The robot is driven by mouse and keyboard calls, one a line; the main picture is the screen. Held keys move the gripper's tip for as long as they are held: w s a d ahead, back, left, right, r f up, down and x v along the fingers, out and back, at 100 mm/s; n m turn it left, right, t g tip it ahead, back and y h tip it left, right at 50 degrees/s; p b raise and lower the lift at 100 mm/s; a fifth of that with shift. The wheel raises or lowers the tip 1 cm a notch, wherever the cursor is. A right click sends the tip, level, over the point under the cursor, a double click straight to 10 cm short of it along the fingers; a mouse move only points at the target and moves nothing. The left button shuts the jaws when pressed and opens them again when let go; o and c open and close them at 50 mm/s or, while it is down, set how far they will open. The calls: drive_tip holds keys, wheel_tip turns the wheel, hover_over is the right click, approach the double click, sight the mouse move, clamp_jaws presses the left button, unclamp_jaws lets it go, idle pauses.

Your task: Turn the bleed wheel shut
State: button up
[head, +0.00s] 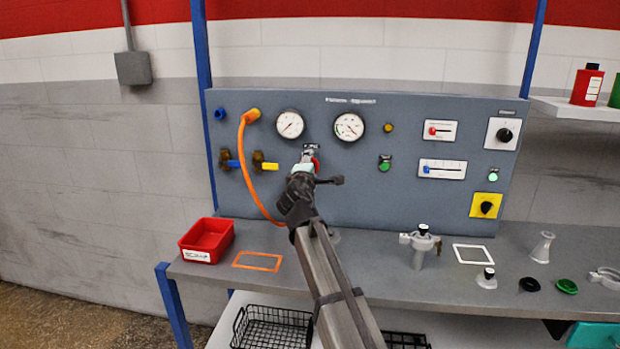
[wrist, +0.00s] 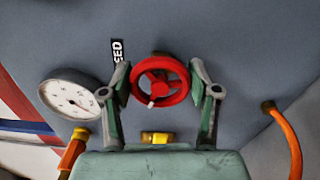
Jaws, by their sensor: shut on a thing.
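The bleed wheel (wrist: 178,78) is a red spoked handwheel on the grey panel, with a white mark on its rim at lower left in the wrist view. My gripper (wrist: 160,84) has one finger on each side of the wheel and is shut on its rim. A black label (wrist: 117,51) above left of it shows the letters "SED"; the rest is hidden. In the head view my gripper (head: 308,164) covers most of the wheel, and only a bit of red (head: 316,164) shows.
Two round gauges (head: 290,125) (head: 349,127) sit above the wheel. An orange hose (head: 245,165) hangs to its left, near blue and yellow valve handles (head: 269,166). A red bin (head: 207,240) and a clamp fitting (head: 421,241) stand on the bench.

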drive_tip(key=m+b, duration=0.4)
drive_tip(key=b, duration=0.1)
drive_tip(key=shift+w+f+m, duration=0.1)
drive_tip(key=shift+f+m, duration=0.05)
drive_tip(key=shift+m, duration=0.15)
drive_tip(key=m+b, duration=0.3)
drive_tip(key=b, duration=0.1)
drive_tip(key=shift+a+m, duration=0.1)
drive_tip(key=shift+m, duration=0.2)
drive_tip(key=m+b, duration=0.3)
drive_tip(key=shift+m+b, duration=1)
drive_tip(key=shift+m, duration=0.3)
drive_tip(key=o, duration=1.2)
drive_tip(key=s, duration=1.2)
drive_tip(key=shift+a, duration=0.4)
